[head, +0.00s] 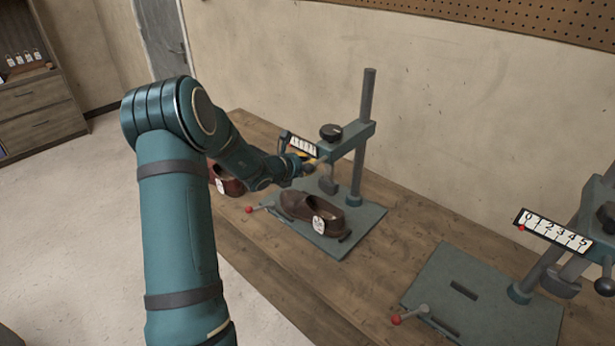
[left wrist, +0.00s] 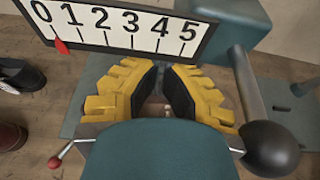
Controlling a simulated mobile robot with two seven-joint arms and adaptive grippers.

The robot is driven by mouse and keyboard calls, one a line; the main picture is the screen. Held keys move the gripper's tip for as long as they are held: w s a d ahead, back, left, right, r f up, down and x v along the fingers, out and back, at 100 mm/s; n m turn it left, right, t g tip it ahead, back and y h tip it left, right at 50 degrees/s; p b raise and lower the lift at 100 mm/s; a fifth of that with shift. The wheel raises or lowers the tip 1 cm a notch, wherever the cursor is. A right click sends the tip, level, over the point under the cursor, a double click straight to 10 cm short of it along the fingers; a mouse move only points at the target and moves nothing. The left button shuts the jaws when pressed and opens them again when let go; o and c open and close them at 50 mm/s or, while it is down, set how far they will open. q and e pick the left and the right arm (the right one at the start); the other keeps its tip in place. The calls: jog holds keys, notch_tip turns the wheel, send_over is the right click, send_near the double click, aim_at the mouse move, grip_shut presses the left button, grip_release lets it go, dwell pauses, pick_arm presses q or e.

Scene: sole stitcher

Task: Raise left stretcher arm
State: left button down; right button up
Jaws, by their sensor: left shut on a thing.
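The left stretcher (head: 359,150) stands on a grey base plate on the bench, with a post and a teal stretcher arm (head: 350,134) carrying a dark knob. Its 0–5 scale (left wrist: 118,25) has the red pointer at 0. My left gripper (head: 312,160) is at the front of the stretcher arm, just below the scale. In the left wrist view its yellow fingers (left wrist: 160,95) are shut on part of the stretcher arm, mostly hidden between the black pads. A rod with a dark ball (left wrist: 270,148) is right of the fingers. My right gripper is out of view.
A brown shoe (head: 298,206) with a white tag lies on the plate below the arm. A reddish shoe (head: 228,184) is to the left. A red-tipped lever (head: 250,209) sticks out at the plate's front. A second stretcher (head: 600,215) stands at right.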

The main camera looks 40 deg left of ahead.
pick_arm(q)
notch_tip(320, 180, up, 9)
jog(key=p, duration=0.2)
jog(key=shift+f+p, duration=0.15)
jog(key=shift+p, duration=0.15)
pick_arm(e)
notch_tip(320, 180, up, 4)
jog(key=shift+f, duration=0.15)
pick_arm(q)
jog(key=shift+f, duration=0.1)
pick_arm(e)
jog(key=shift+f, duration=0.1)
pick_arm(q)
notch_tip(320, 180, down, 5)
jog(key=b, duration=0.4)
send_near(310, 151)
jog(key=shift+s+r, duration=0.65)
jog(key=shift+r, duration=0.05)
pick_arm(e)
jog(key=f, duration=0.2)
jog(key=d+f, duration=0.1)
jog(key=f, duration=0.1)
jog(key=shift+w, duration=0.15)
